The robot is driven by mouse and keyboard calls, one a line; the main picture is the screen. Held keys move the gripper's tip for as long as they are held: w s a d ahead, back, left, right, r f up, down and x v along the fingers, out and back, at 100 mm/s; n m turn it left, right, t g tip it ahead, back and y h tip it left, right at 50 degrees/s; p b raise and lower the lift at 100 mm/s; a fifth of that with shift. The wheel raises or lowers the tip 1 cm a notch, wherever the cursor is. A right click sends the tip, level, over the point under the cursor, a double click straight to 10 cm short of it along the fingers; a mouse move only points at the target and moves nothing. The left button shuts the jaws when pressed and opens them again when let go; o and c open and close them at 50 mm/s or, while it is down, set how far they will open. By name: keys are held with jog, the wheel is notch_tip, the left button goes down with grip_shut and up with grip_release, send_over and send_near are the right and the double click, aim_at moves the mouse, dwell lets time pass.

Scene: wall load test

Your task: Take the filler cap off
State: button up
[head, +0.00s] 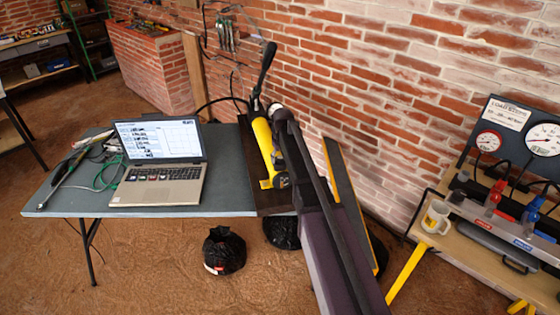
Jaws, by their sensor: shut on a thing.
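The yellow hand pump (262,138) lies on a dark board at the right end of the grey table, its black lever (267,62) raised. My arm reaches up from the bottom of the picture and covers the pump's right side. My gripper (278,161) is small and dark beside the pump's lower part, partly hidden by my arm. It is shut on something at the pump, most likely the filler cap. The cap itself is not clearly visible, and I cannot tell whether it is seated on the pump or free.
An open laptop (160,160) stands left of the pump, with green cables and tools beside it. Black bags (224,250) sit on the floor below. A brick wall (400,95) stands close behind. A bench with gauges (543,140) and a mug (437,217) is at right.

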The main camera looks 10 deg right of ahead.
aim_at(280, 157)
jog(key=shift+s, duration=0.1)
jog(key=shift+r+p, duration=0.35)
jog(key=shift+p, duration=0.15)
grip_shut()
jog(key=shift+w+r, duration=0.15)
jog(key=shift+w, duration=0.05)
notch_tip(280, 157, up, 2)
jog(key=p, duration=0.2)
jog(key=shift+r+p, duration=0.1)
jog(key=shift+p, duration=0.2)
jog(key=shift+s+r, duration=0.2)
jog(key=shift+s, duration=0.05)
jog(key=s+d+r+p, duration=0.1)
jog(key=s, duration=1.4)
jog(key=shift+s+d, duration=0.15)
jog(key=shift+s, duration=0.1)
